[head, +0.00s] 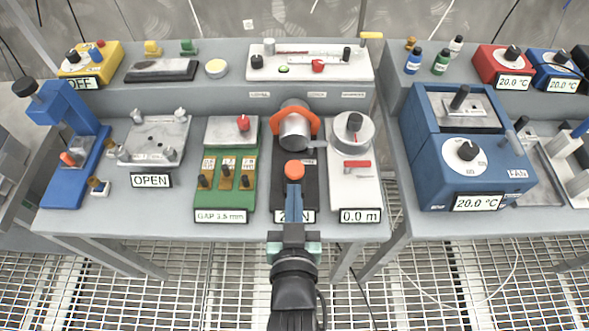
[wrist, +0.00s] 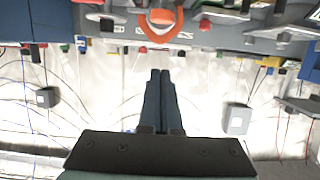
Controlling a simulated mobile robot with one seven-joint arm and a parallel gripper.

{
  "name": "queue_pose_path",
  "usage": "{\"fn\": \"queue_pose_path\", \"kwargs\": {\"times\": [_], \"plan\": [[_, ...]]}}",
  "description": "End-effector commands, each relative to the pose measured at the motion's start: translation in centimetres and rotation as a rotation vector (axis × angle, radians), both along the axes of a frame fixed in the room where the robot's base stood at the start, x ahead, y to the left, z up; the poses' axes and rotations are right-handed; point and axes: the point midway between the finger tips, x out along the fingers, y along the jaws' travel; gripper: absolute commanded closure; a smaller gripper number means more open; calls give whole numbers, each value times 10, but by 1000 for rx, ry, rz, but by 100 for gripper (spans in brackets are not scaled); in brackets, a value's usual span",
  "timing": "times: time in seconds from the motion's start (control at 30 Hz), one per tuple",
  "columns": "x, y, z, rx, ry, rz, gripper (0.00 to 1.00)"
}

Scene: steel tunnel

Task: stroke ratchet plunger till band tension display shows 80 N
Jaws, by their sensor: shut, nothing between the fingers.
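The band tension device has an orange band (head: 297,107) around a silver cylinder (head: 294,132). In front of it is a round orange knob (head: 294,170), which looks like the plunger's head, on a dark base (head: 309,190). My gripper (head: 294,186) is shut and empty, its dark blue fingers lying just in front of the knob in the picture; I cannot tell whether they touch it. The wrist view shows the closed fingers (wrist: 160,74) and the orange band (wrist: 160,24).
A green gap unit (head: 225,205) stands left of the device. A white unit (head: 355,190) with a 0.0 m display and a dial stands close on the right. A blue heater box (head: 460,165) is on the right bench. Free room lies above the bench front.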

Motion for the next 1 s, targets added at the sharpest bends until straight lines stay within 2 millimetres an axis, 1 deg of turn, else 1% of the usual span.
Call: {"fn": "queue_pose_path", "kwargs": {"times": [0.03, 0.3, 0.47, 0.57, 1.0], "plan": [[0, -2, 0, 0, 1, -5, 100], [1, -1, 0, -1, 0, -3, 100], [11, -1, -2, 0, -1, -2, 100], [25, -1, -5, 0, -2, -2, 100], [100, 0, -24, 1, -1, -1, 100]]}}
